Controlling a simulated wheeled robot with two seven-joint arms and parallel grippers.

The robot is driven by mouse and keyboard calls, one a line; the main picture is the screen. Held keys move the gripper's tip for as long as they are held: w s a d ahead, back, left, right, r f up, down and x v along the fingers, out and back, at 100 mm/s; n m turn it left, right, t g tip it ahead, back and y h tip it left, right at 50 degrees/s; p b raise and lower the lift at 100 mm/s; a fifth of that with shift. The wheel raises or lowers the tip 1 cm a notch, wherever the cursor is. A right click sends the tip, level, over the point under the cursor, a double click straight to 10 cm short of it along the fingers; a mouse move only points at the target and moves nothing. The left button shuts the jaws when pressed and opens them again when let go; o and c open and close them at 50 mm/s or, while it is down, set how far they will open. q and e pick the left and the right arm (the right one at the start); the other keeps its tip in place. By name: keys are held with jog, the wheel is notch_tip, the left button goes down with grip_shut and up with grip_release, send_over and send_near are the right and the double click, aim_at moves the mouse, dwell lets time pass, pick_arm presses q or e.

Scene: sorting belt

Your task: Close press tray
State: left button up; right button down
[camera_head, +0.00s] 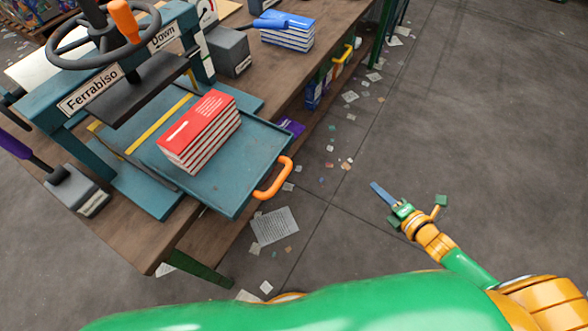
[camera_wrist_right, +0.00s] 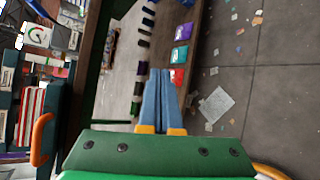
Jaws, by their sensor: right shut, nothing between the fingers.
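The press tray (camera_head: 235,190) is a blue-green tray pulled out from the Ferrabiso press, reaching past the table's front edge. Its orange handle (camera_head: 274,178) is on the outer side and also shows at the left of the right wrist view (camera_wrist_right: 41,139). A stack of red-covered books (camera_head: 200,132) sits on the tray; it also shows in the wrist view (camera_wrist_right: 30,115). My right gripper (camera_head: 377,188) is shut and empty, to the right of the handle and apart from it. Its blue fingers (camera_wrist_right: 159,100) lie together in the wrist view. My left gripper is not in view.
The press (camera_head: 110,85) has a wheel on top and a dark plate above the tray's inner part. Blue books (camera_head: 289,32) and grey blocks (camera_head: 228,52) stand on the wooden table (camera_head: 160,240). Paper scraps (camera_head: 275,226) litter the floor. The floor at right is open.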

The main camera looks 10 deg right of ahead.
jog(key=w+a+r+n+y+b, duration=0.2)
jog(key=a+r+n+y, duration=0.25)
jog(key=n, duration=0.45)
jog(key=n+g+y+b, duration=0.2)
jog(key=n+y, duration=0.4)
jog(key=n, duration=0.5)
send_near(288, 145)
jog(key=p+x, duration=0.2)
jog(key=x, duration=0.3)
jog(key=shift+w+a, duration=0.15)
jog(key=shift+a, duration=0.05)
jog(key=shift+w+a+f, duration=0.15)
jog(key=shift+w+a, duration=0.3)
jog(key=shift+a, duration=0.1)
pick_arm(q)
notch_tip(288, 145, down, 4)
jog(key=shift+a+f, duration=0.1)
